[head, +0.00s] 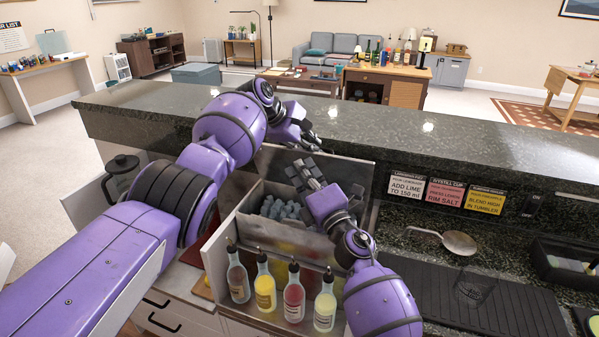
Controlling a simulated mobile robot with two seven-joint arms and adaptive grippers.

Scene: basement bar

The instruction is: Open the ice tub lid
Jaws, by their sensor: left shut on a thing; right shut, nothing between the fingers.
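The ice tub (243,222) is a grey metal bin set in the bar well, with grey ice cubes (280,208) showing inside. Its lid (357,172) is a grey panel standing raised at the back of the tub. My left gripper (312,143) is at the lid's upper edge and shut on it; the contact is partly hidden by my fingers. My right gripper (303,170) is shut and empty, over the tub in front of the lid. My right arm hides the tub's right side.
Several bottles with pourers (265,289) stand in a rack in front of the tub. The granite bar top (450,150) runs behind. A dark-lidded jug (121,172) stands left.

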